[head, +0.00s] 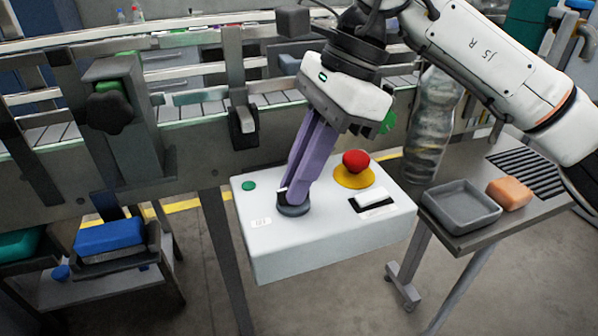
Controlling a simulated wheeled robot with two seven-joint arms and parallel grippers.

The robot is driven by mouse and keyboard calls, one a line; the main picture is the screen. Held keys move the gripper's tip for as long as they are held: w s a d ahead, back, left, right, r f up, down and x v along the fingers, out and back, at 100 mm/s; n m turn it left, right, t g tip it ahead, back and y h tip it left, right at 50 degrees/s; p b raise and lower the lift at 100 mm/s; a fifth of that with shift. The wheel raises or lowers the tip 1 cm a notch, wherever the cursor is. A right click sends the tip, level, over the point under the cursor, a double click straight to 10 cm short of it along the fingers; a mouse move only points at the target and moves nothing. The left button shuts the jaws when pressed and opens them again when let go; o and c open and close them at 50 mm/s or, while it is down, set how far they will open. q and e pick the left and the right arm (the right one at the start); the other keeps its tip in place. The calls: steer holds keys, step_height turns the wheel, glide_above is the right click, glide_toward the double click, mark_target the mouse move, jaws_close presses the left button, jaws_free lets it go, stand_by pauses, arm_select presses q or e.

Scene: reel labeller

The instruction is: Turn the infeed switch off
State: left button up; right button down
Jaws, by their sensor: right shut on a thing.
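The infeed switch (293,210) is a dark round knob on top of a pale control box (330,237). My right gripper (290,197) comes down from above with its purple fingers closed on the knob. The fingers hide most of the knob, so its turned position cannot be read. My left gripper is not in view.
The box also bears a red emergency button (355,161) on a yellow disc, a green button (249,186) and a white rocker (371,197). At right, a side table holds a grey tray (461,206) and an orange block (509,193). A conveyor (185,98) runs behind.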

stand_by(0.3)
steer(key=c, duration=1.8)
jaws_free()
steer(key=v, duration=1)
steer(key=shift+r, duration=0.2)
steer(key=shift+f, duration=0.1)
